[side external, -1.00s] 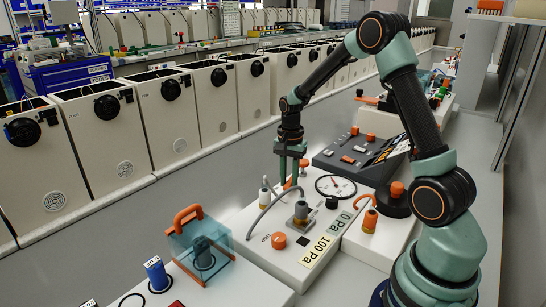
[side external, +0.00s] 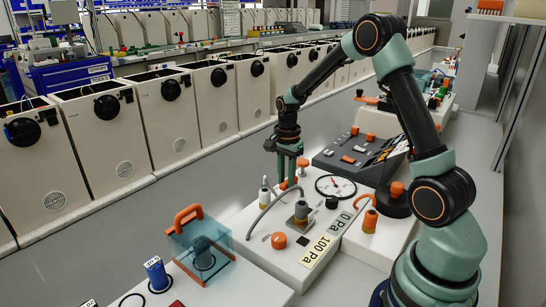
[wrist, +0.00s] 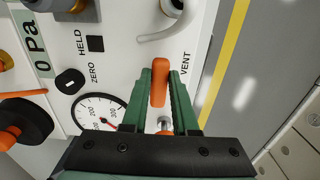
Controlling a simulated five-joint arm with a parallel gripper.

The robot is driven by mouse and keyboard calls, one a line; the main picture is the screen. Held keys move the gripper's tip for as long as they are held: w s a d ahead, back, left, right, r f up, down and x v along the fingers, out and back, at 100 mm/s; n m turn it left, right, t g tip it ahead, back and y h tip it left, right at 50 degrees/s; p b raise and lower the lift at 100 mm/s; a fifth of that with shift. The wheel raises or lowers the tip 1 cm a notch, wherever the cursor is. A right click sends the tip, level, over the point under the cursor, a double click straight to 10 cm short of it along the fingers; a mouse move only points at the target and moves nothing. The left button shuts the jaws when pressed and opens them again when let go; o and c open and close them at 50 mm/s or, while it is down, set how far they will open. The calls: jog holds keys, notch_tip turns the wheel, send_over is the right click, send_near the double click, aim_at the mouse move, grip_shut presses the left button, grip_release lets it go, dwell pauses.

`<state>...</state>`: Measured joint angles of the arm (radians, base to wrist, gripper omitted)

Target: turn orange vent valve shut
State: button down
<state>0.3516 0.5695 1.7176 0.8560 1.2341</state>
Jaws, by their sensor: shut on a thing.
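The orange vent valve handle (wrist: 159,82) lies between my gripper's two green fingers in the wrist view, near the word VENT on the white panel. It points lengthwise along the fingers, and a metal stem shows below it. My gripper (wrist: 160,85) is shut on the handle. In the side view my gripper (side external: 287,178) is at the far left edge of the white instrument box (side external: 262,222), and its fingers partly hide the valve.
A round dial gauge (wrist: 100,112) with a red needle lies beside the gripper. A grey curved hose (side external: 268,205) runs close by. A dark sloped console (side external: 355,150) stands behind. A blue clear box with orange handle (side external: 200,240) stands at front left.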

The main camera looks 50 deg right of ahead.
aim_at(286, 182)
jog(key=c, duration=0.7)
grip_release()
jog(key=shift+d+r, duration=0.1)
notch_tip(286, 182, up, 12)
jog(key=shift+r, duration=0.1)
jog(key=s+a+r+n+t, duration=0.1)
jog(key=s+a+n+t, duration=0.1)
jog(key=s+a+n, duration=0.2)
jog(key=s+a+r+n+t, duration=0.1)
jog(key=s+a+r+n, duration=0.1)
jog(key=s+a+n, duration=0.2)
jog(key=s+a+r+n+t, duration=0.2)
jog(key=s+a+n, duration=0.3)
jog(key=n, duration=0.5)
jog(key=shift+a+r+t, duration=0.1)
jog(key=shift+a+t, duration=0.2)
jog(key=shift+a, duration=0.9)
